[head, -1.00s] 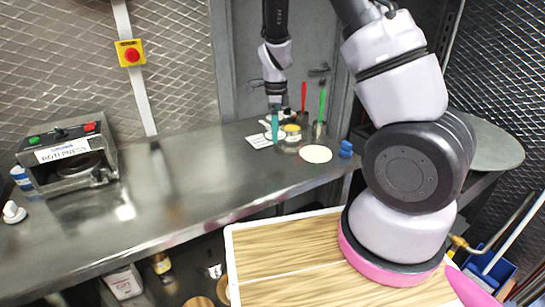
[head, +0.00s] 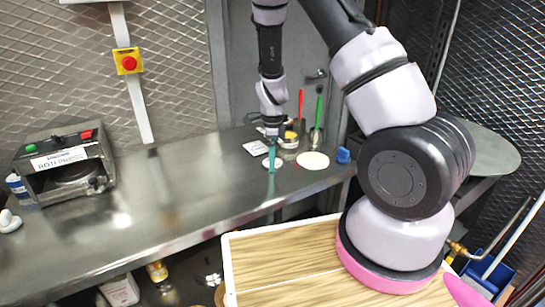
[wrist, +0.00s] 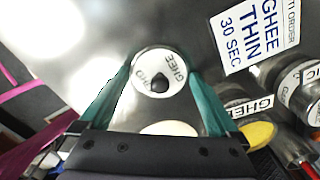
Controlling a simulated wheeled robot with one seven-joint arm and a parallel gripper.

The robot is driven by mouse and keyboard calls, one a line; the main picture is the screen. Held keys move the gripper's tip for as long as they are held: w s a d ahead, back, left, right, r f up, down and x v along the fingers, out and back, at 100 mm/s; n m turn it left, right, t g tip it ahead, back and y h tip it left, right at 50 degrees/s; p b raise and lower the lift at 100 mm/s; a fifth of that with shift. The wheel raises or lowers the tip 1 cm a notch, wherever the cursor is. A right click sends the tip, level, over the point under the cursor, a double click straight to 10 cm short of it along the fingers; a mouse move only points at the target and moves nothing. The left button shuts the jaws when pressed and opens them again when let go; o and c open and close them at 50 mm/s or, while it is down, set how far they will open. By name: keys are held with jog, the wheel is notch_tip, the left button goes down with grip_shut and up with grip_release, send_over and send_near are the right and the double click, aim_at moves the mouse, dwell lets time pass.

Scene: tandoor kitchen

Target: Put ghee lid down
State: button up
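The ghee lid (wrist: 150,62) is a round white disc with a dark knob and GHEE lettering. In the wrist view it sits between my gripper's teal fingertips (wrist: 160,78), which meet its rim on both sides. In the head view the lid (head: 265,163) is at the tips of my gripper (head: 271,160), over the counter in front of a white card. I cannot tell whether it touches the counter. The ghee pot (head: 290,143) stands uncovered behind and to the right, its yellow content showing; its GHEE label (wrist: 248,107) shows in the wrist view.
The white card (wrist: 252,35) reads GHEE THIN 30 SEC. Containers with red- and green-handled tools (head: 317,137) stand behind. A pale disc (head: 313,161) and a blue item (head: 343,155) lie to the right. The counter (head: 195,190) is clear toward the roti press (head: 62,165).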

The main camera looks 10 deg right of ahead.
jog(key=shift+r, duration=0.1)
jog(key=s+d+r+n+t+y, duration=0.1)
jog(key=s+r+n, duration=0.1)
jog(key=r, duration=0.9)
jog(key=s+d+r+n+t+y, duration=0.1)
jog(key=s+r+n, duration=0.1)
jog(key=r, duration=1)
jog(key=s+d+r+n+t, duration=0.2)
jog(key=s+r+n, duration=0.4)
jog(key=s+r, duration=0.2)
jog(key=s+d+r+n+t, duration=0.2)
jog(key=s+r+n+t, duration=0.1)
jog(key=s+r+n, duration=0.4)
jog(key=s+r, duration=0.1)
jog(key=s, duration=0.2)
jog(key=shift+s+r, duration=0.15)
jog(key=shift+s, duration=0.05)
